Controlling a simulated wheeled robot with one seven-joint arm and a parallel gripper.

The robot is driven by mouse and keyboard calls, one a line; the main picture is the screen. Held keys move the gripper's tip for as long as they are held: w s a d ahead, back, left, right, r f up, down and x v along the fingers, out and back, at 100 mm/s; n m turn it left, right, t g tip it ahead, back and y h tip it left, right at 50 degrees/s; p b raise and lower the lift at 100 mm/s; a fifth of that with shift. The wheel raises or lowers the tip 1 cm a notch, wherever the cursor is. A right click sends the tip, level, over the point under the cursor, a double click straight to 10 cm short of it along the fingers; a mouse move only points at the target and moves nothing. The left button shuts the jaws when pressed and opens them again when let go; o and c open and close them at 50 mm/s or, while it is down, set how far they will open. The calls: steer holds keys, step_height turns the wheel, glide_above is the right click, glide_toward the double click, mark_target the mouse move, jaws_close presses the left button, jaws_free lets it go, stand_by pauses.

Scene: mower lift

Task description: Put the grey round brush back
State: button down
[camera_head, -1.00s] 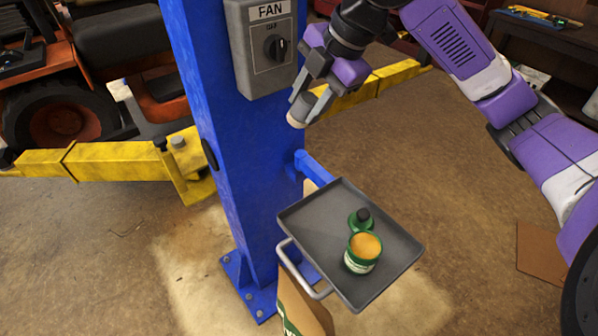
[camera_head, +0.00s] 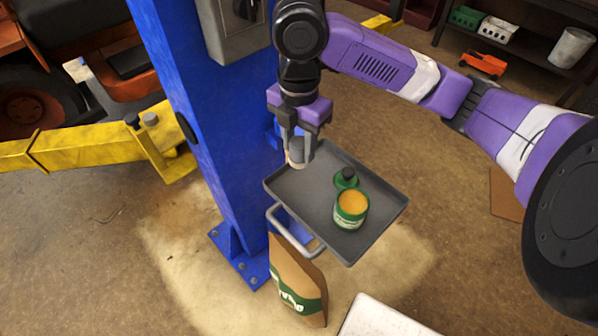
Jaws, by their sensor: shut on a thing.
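The grey round brush (camera_head: 297,152) is a short grey cylinder with a pale lower end. My gripper (camera_head: 300,145) points down and is shut on it, over the back left part of the grey tray (camera_head: 380,218). The brush's pale end faces down; I cannot tell whether it touches the tray. The tray is fixed to the blue post (camera_head: 190,100).
A yellow lift arm (camera_head: 90,135) is at left.

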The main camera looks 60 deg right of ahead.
step_height(320, 180, down, 9)
steer(key=shift+f+p, duration=0.2)
steer(key=shift+p, duration=0.1)
steer(key=shift+f, duration=0.2)
steer(key=c, duration=0.9)
jaws_free()
steer(key=shift+r, duration=0.1)
